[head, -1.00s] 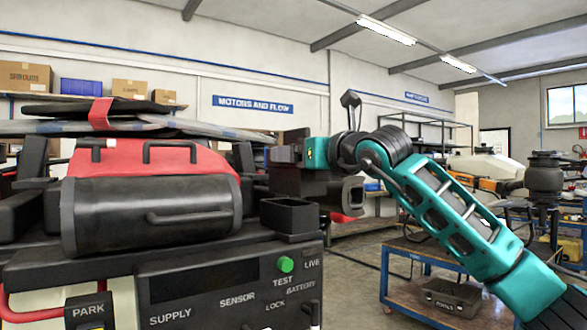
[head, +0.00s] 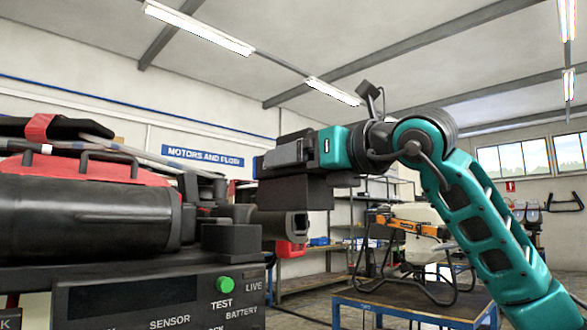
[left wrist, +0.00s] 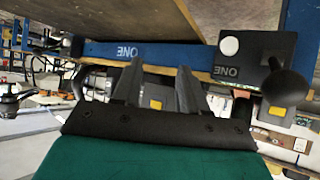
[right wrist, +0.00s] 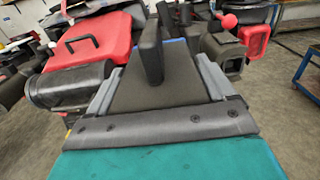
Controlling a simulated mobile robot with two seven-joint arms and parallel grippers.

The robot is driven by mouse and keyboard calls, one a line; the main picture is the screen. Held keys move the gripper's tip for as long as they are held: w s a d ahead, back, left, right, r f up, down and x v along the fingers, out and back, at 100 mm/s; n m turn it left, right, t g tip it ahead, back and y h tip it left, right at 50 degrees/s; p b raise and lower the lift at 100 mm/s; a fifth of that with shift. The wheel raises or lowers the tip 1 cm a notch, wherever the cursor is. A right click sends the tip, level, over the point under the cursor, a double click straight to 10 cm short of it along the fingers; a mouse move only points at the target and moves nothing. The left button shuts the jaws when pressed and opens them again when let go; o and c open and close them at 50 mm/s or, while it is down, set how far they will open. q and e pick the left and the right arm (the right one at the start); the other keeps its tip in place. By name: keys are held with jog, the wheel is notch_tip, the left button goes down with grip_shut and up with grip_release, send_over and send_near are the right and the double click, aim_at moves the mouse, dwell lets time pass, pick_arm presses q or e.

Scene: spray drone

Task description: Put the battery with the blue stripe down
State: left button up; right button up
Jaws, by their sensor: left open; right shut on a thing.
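My right gripper (head: 270,165) comes in from the right in the head view, shut on a dark block-shaped battery (head: 297,192) held in the air. In the right wrist view the battery (right wrist: 160,88) sits between the fingers, with an upright black handle and a bit of blue at its far edge. My left gripper (left wrist: 158,75) is open and empty, seen only in the left wrist view.
A blue-framed table (head: 410,308) stands at lower right. In the left wrist view, a blue beam marked ONE (left wrist: 150,50) and a dark box (left wrist: 255,55) are close.

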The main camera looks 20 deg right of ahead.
jog(key=shift+s+r, duration=0.1)
jog(key=shift+r, duration=0.5)
jog(key=shift+f, duration=0.15)
